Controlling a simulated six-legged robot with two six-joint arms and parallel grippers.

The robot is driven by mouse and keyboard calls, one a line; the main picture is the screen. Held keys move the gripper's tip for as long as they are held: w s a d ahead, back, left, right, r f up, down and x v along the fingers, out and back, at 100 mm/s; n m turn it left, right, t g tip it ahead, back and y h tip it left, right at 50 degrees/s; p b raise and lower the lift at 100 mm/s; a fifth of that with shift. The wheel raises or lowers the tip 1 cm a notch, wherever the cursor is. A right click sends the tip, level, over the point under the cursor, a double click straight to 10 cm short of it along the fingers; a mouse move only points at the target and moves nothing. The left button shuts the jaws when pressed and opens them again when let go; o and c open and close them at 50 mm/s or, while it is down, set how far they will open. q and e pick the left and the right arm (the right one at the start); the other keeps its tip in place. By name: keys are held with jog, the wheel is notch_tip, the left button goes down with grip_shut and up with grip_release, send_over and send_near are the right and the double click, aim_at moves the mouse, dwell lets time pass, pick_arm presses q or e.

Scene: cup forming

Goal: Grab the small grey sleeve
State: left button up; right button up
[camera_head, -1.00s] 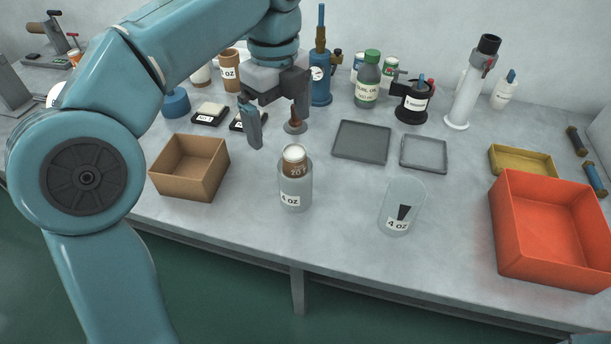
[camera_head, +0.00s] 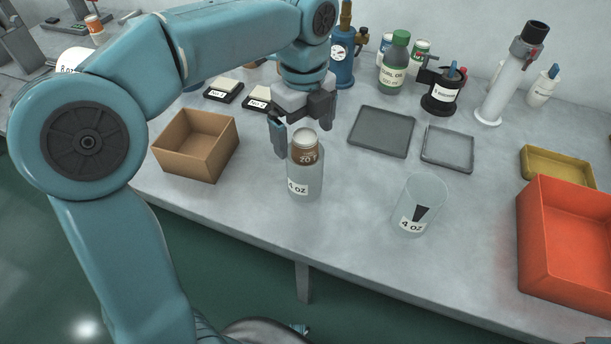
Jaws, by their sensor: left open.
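A translucent grey sleeve (camera_head: 304,184) with a "4 OZ" label stands upright near the table's front edge. A brown vessel with a pale top (camera_head: 305,147) stands inside it and sticks up above its rim. A second clear grey sleeve (camera_head: 424,196), also labelled "4 OZ" and with a black mark, stands upright to the right and looks empty. My left gripper (camera_head: 303,138) is open, fingers pointing down, at the upper part of the brown vessel. One finger is at its left, the other is behind and to the right; I cannot tell whether they touch it. My right gripper is out of view.
A brown open box (camera_head: 196,145) is left of the sleeves, and a red bin (camera_head: 568,245) is at the right. Two flat grey trays (camera_head: 381,132) (camera_head: 447,150) lie behind. Bottles and tools line the back. The table between the sleeves is clear.

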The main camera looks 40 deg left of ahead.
aim_at(305, 154)
pick_arm(q)
jog(key=shift+s+f, duration=0.15)
jog(key=shift+f, duration=0.6)
notch_tip(305, 154, down, 5)
jog(key=shift+r+b, duration=0.15)
jog(key=shift+b, duration=0.4)
jog(key=shift+w, duration=0.25)
jog(key=c, duration=1.1)
